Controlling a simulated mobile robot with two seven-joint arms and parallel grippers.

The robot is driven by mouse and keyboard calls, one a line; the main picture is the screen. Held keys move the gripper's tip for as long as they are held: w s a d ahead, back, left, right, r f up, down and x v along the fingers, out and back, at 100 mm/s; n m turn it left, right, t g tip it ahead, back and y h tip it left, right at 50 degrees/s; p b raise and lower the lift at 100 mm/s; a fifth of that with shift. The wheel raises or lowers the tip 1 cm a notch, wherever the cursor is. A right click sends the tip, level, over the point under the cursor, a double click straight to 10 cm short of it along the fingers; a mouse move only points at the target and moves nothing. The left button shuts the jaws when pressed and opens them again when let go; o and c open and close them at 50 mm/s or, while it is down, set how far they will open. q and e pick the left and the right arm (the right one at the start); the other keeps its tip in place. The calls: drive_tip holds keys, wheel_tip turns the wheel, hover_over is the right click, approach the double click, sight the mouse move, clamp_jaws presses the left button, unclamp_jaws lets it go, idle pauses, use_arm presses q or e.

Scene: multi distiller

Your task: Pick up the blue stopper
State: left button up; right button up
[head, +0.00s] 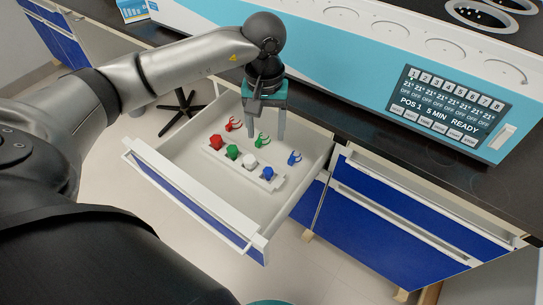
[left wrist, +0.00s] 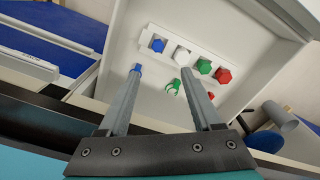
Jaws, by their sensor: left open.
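The blue stopper (head: 268,172) sits at the right end of a white rack in the open drawer. It also shows in the left wrist view (left wrist: 158,45), at the rack's left end. My left gripper (head: 266,138) points down into the drawer, open and empty, with its fingers apart. In the left wrist view the blue stopper lies beyond the fingertips (left wrist: 161,72), between their lines and apart from them. The white stopper (head: 250,161), green stopper (head: 232,152) and red stopper (head: 216,142) stand in the same rack. My right gripper is not in view.
A blue clip (head: 294,158), green clip (head: 262,140) and red clip (head: 233,125) lie beside the rack. The drawer front (head: 190,199) and walls surround them. The distiller (head: 365,55) stands on the dark counter behind. Bare drawer floor lies left of the rack.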

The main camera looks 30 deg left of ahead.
use_arm(q)
drive_tip(key=b, duration=0.3)
hover_over(268, 170)
drive_tip(key=f, duration=0.8)
drive_tip(key=shift+s+a+f, duration=0.1)
drive_tip(key=shift+s, duration=0.1)
drive_tip(key=shift+w+f+b, duration=0.1)
drive_tip(key=shift+f+b, duration=0.25)
drive_tip(key=shift+f, duration=0.8)
wheel_tip(268, 170, down, 3)
drive_tip(key=shift+w+r+b, duration=0.1)
drive_tip(key=shift+r+b, duration=0.1)
drive_tip(key=shift+b, duration=0.5)
drive_tip(key=shift+f+b, duration=0.35)
drive_tip(key=shift+f, duration=0.55)
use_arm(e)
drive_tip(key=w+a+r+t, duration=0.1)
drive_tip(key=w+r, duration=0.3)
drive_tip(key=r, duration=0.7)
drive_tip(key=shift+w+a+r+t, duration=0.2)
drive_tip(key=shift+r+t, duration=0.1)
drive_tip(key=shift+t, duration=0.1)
use_arm(q)
drive_tip(key=shift+c, duration=0.4)
clamp_jaws()
